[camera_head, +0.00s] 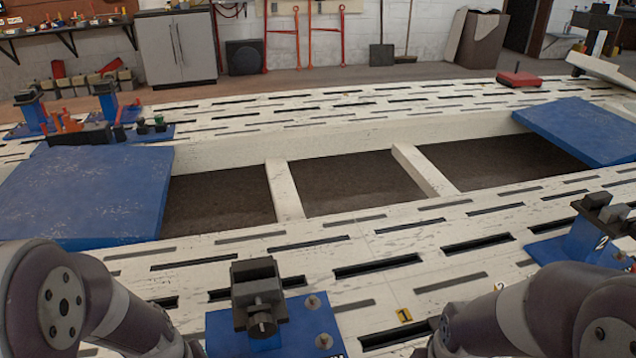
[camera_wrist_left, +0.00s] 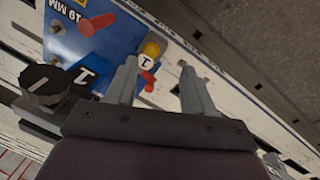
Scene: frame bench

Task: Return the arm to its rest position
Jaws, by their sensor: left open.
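My left arm (camera_head: 70,305) is bent at the lower left of the head view, and its gripper is out of that picture. In the left wrist view my left gripper (camera_wrist_left: 158,66) shows two grey fingers apart with nothing held between them. Beyond the fingers is a blue fixture plate (camera_wrist_left: 110,28) with printed labels, a red peg (camera_wrist_left: 97,24) and a yellow-topped part (camera_wrist_left: 151,49). I cannot tell whether the fingers touch it. My right arm (camera_head: 555,315) is bent at the lower right, and its gripper is hidden below the picture's edge.
The white slotted frame bench (camera_head: 390,226) spans the view with dark openings in its middle. A blue fixture with a black clamp (camera_head: 257,290) stands between my arms, and another clamp (camera_head: 590,235) stands near my right arm. Blue panels (camera_head: 90,190) lie at both sides.

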